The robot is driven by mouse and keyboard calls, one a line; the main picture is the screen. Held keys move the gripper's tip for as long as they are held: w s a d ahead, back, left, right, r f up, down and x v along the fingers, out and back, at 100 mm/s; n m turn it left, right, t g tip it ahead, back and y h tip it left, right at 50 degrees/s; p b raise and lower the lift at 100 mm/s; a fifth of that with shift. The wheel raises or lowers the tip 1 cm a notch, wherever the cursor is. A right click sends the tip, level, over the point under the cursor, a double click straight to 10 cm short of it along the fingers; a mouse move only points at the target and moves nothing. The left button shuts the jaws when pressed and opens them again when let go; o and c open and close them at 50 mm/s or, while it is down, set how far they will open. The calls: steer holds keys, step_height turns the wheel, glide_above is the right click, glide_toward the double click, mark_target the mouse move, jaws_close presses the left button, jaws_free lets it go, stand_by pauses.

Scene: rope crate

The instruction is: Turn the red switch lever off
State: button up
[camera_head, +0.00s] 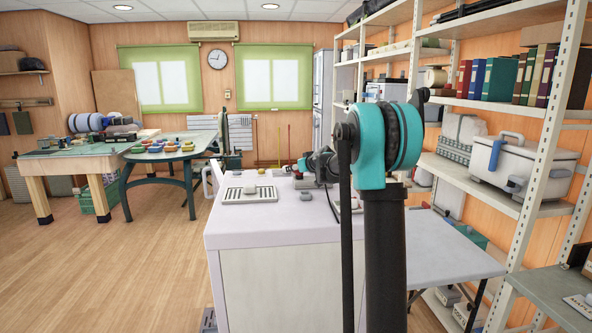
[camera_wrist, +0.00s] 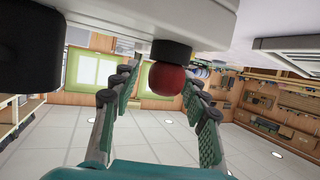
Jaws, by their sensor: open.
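The red switch lever shows in the wrist view as a round red knob (camera_wrist: 167,81) on a dark base (camera_wrist: 171,53) against a pale surface. The wrist picture looks upside down, with the ceiling at the bottom. My gripper (camera_wrist: 158,76) is open, with one finger on each side of the knob in the picture. The knob appears nearer the right finger; I cannot tell whether they touch. In the head view, my arm covers part of the white counter (camera_head: 262,228), and the lever cannot be made out clearly.
A grey slotted plate (camera_head: 250,195) lies on the counter, with several small items near my arm. Metal shelves (camera_head: 545,130) with binders and a cool box (camera_head: 525,165) stand on the right. A green table (camera_head: 170,150) stands at the left. The wooden floor at the left front is clear.

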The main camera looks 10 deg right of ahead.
jaws_close()
steer(key=shift+d+m+h, duration=0.1)
steer(key=shift+m+h, duration=0.4)
steer(key=shift+w+d+m+t+h, duration=0.1)
steer(key=shift+d+m+t+h, duration=0.15)
steer(key=shift+m+h, duration=0.75)
steer(key=shift+d+m+t+h, duration=0.2)
steer(key=shift+m+h, duration=0.6)
steer(key=shift+h, duration=0.4)
steer(key=shift+d+m+g+h, duration=0.2)
steer(key=shift+m+h, duration=0.5)
steer(key=shift+h, duration=0.1)
steer(key=shift+d+m+g+h, duration=0.15)
steer(key=shift+m+h, duration=0.55)
steer(key=shift+h, duration=0.1)
steer(key=shift+d+m+h, duration=0.2)
steer(key=shift+m+h, duration=0.2)
jaws_free()
